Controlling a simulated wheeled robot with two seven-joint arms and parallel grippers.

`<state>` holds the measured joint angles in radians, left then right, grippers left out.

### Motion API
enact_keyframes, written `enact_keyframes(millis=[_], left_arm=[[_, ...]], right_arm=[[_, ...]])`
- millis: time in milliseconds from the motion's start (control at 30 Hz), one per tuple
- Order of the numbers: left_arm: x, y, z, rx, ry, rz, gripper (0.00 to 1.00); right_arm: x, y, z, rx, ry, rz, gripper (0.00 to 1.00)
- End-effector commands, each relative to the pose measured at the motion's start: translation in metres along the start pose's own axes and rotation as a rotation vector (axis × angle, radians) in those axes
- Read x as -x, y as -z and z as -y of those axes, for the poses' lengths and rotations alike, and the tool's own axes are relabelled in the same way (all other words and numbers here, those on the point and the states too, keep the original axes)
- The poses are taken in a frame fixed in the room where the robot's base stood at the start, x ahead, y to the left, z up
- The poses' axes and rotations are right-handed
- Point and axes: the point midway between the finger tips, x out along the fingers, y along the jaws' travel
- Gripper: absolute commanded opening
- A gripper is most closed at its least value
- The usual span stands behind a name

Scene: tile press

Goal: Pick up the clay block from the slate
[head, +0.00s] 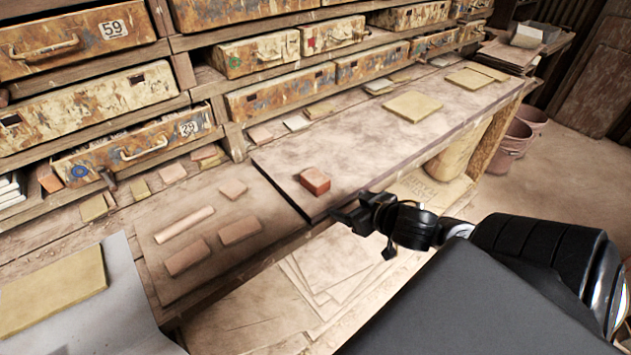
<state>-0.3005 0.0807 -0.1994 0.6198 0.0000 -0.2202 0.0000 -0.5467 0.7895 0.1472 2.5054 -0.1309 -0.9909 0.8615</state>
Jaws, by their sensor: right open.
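A small reddish-brown clay block (314,180) lies on the long, pale, dusty slab (360,140), near its left end. This slab, which has a dark edge, looks like the slate. My right gripper (350,216) is open and empty at the front edge of the slab, to the lower right of the block and apart from it. Its arm comes in from the lower right. The exact gap between the gripper and the block is hard to judge. My left gripper is not in view.
Left of the slab, a board (210,225) holds several paler clay pieces. A yellowish tile (412,106) lies farther along the slab. Worn drawers (135,145) line the back. Paper sheets (345,260) lie below the front edge. Pinkish buckets (515,145) stand at right.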

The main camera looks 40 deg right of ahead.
Motion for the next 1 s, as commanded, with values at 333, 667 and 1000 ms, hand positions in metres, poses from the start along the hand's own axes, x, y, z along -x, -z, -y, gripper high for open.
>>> enact_keyframes(millis=[333,667,1000], left_arm=[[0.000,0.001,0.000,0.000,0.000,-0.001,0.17],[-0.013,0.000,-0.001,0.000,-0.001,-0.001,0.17],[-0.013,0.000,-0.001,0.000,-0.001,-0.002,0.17]], right_arm=[[0.003,0.065,0.000,-0.025,0.118,-0.147,0.73],[-0.024,0.067,0.003,-0.026,0.116,-0.150,0.73],[-0.051,0.073,0.006,-0.028,0.115,-0.147,0.73]])
